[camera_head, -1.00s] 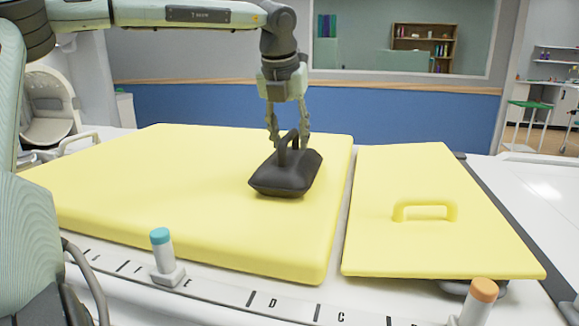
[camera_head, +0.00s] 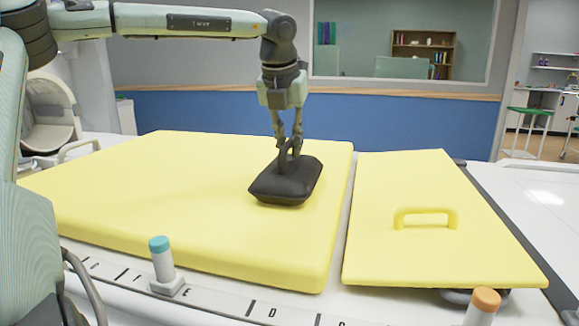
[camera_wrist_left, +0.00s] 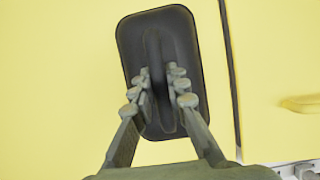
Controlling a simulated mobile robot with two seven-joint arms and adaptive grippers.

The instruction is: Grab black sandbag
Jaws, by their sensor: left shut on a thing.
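The black sandbag (camera_head: 287,183) lies on the large yellow pad (camera_head: 170,205), close to its right edge. A raised handle loop stands up from the middle of its top. My left gripper (camera_head: 288,145) points down over the bag and is shut on this handle. In the left wrist view, the fingers (camera_wrist_left: 163,90) are on either side of the handle, and the sandbag (camera_wrist_left: 188,35) lies beneath them on the yellow surface. I see no gap between bag and pad. My right gripper is not in view.
A smaller yellow panel with a handle (camera_head: 425,218) lies to the right across a narrow gap. A teal-capped peg (camera_head: 163,265) and an orange-capped peg (camera_head: 482,308) stand along the lettered front edge. The pad left of the bag is clear.

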